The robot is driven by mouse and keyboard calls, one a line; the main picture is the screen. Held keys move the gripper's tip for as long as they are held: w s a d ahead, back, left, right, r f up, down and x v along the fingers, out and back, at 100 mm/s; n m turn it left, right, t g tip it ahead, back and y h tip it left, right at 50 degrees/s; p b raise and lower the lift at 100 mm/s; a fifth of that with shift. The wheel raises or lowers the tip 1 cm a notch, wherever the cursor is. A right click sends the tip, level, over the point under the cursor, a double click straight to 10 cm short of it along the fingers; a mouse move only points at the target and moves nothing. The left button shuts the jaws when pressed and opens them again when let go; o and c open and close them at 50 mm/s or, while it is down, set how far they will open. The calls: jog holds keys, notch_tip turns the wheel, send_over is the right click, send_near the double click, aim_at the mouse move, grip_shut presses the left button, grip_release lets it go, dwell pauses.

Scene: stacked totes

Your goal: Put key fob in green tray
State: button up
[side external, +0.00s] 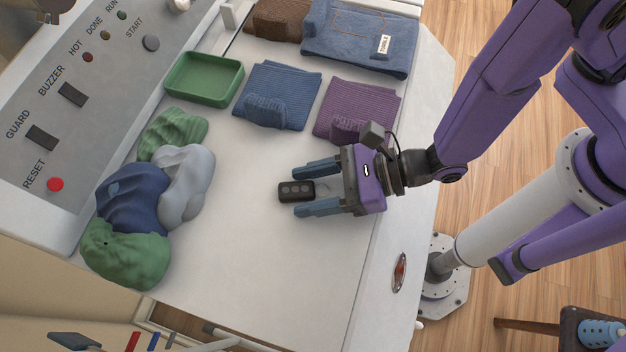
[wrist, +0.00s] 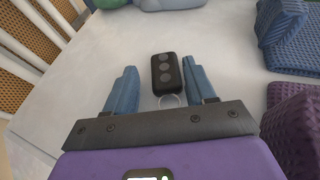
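The black key fob (side external: 297,191) with grey buttons lies on the white worktop. In the wrist view the key fob (wrist: 166,73) has a metal ring at its near end. My gripper (side external: 304,189) is open, with its blue fingers on either side of the fob. In the wrist view a gap shows between each finger of my gripper (wrist: 163,88) and the fob. I cannot tell the fingers' exact height above the worktop. The green tray (side external: 237,84) stands at the back left, apart from the gripper, and looks empty.
A folded blue cloth (side external: 268,97) and a purple cloth (side external: 352,112) lie behind the gripper. Folded jeans (side external: 362,38) lie farther back. Crumpled green, grey and blue cloths (side external: 135,205) are heaped at left. A control panel (side external: 75,95) borders the worktop. The front middle is clear.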

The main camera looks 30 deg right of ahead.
jog(key=shift+w+d+f+h, duration=0.3)
jog(key=shift+w+d+f, duration=0.25)
jog(key=shift+f, duration=0.05)
jog(key=shift+r, duration=0.6)
jog(key=v, duration=1.1)
jog(key=shift+s+d+r, duration=0.2)
jog(key=shift+s, duration=0.2)
